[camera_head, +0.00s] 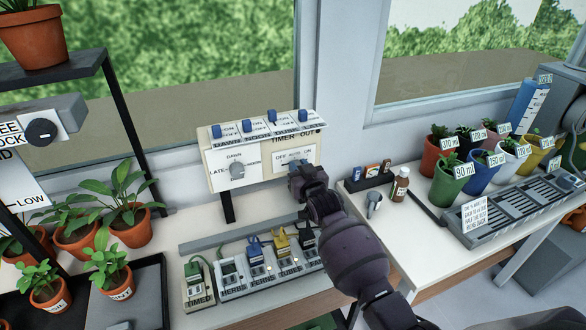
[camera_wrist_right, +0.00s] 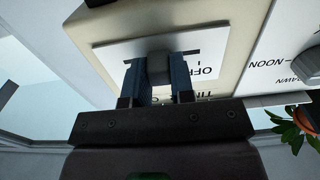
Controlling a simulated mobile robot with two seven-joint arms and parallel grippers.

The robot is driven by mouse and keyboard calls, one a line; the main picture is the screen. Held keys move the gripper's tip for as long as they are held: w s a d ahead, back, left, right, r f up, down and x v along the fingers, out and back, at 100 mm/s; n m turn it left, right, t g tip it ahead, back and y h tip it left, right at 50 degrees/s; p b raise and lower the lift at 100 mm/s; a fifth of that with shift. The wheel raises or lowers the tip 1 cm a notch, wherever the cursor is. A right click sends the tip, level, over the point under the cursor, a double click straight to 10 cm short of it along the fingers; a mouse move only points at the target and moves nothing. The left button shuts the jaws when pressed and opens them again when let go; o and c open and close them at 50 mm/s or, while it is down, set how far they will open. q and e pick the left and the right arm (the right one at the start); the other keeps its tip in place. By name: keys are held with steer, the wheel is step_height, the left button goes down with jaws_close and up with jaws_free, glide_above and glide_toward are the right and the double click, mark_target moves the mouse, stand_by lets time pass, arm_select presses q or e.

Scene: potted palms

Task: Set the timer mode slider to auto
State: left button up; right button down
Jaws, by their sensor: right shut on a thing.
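The timer control panel (camera_head: 222,183) is a cream box on a post above the bench. Its slider plate (camera_head: 280,162) reads OFF, AUTO and ON. My right gripper (camera_head: 297,176) is at this plate, hiding the slider in the head view. In the right wrist view, upside down, my right gripper (camera_wrist_right: 157,82) has its two blue fingers on either side of the grey slider knob (camera_wrist_right: 158,67) and is shut on it. The knob stands in its slot, to the left of the OFF label in that view. The AUTO label is hidden there, so its exact setting is unclear. My left gripper is not in view.
A grey dial (camera_head: 237,171) is beside the slider plate, with blue switches (camera_head: 248,125) above. Below stand the plug sockets (camera_head: 262,282) with coloured plugs. A brown bottle (camera_head: 400,186) and labelled pots (camera_head: 447,182) stand right; potted plants (camera_head: 130,221) stand left.

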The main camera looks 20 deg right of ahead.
steer(key=c, duration=1)
jaws_free()
steer(key=shift+o, duration=0.2)
steer(key=s, duration=1)
steer(key=shift+s+d, duration=0.15)
steer(key=shift+s, duration=0.25)
steer(key=s+d+f+g, duration=0.1)
steer(key=s+f+g, duration=0.1)
steer(key=s+f, duration=0.3)
steer(key=s+d+f+g, duration=0.1)
steer(key=s+f, duration=0.5)
steer(key=s, duration=0.7)
steer(key=s+d+f+g, duration=0.1)
steer(key=s+f+g, duration=0.2)
steer(key=s, duration=0.6)
step_height(320, 180, down, 3)
steer(key=shift+d+r+n+h, duration=0.2)
steer(key=shift+n+h, duration=0.1)
steer(key=shift+h, duration=0.1)
